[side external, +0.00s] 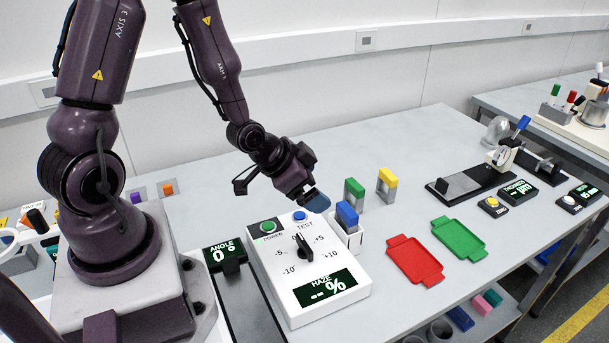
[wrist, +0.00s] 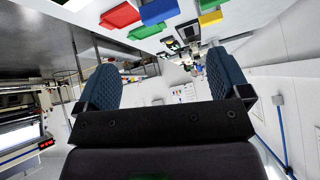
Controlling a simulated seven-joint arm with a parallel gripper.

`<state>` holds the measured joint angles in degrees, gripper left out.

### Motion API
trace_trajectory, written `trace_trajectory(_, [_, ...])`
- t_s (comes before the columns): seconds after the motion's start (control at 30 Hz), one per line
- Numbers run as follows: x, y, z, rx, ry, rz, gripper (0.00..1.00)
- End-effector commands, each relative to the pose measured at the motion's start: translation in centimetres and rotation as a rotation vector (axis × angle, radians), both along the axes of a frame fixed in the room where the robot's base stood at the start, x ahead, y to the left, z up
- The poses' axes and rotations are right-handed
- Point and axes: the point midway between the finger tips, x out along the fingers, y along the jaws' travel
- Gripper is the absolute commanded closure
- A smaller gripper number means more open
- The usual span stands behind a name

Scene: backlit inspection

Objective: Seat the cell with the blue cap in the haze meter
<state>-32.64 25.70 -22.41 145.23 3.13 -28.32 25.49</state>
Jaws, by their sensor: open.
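The cell with the blue cap (side external: 347,214) stands upright in a white holder at the right side of the white haze meter (side external: 320,318). The holder hides its lower part, so I cannot tell how deep it sits. My gripper (side external: 316,201) is above the meter's back right corner, left of the blue cap and apart from it. Its blue-padded fingers are spread and empty in the wrist view (wrist: 164,84). The blue cap also shows at that view's top (wrist: 159,10). The meter's display reads "-- %".
Cells with a green cap (side external: 354,187) and a yellow cap (side external: 388,178) stand behind the blue one. A red tray (side external: 414,261) and a green tray (side external: 458,239) lie to the right. An angle readout (side external: 224,253) is left of the meter. A dial gauge fixture (side external: 500,158) stands farther right.

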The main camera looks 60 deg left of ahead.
Motion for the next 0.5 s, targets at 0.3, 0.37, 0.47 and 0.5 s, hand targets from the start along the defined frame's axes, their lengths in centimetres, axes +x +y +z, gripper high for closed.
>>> trace_trajectory(0.3, [-1.1, -0.4, 7.3, 0.067, 0.077, 0.026, 0.06])
trace_trajectory(0.37, [-1.9, -0.8, 9.6, 0.070, 0.096, 0.048, 0.06])
trace_trajectory(0.47, [-3.9, -1.6, 13.3, 0.056, 0.121, 0.091, 0.06])
trace_trajectory(0.5, [-4.9, -1.9, 14.7, 0.044, 0.130, 0.107, 0.06])
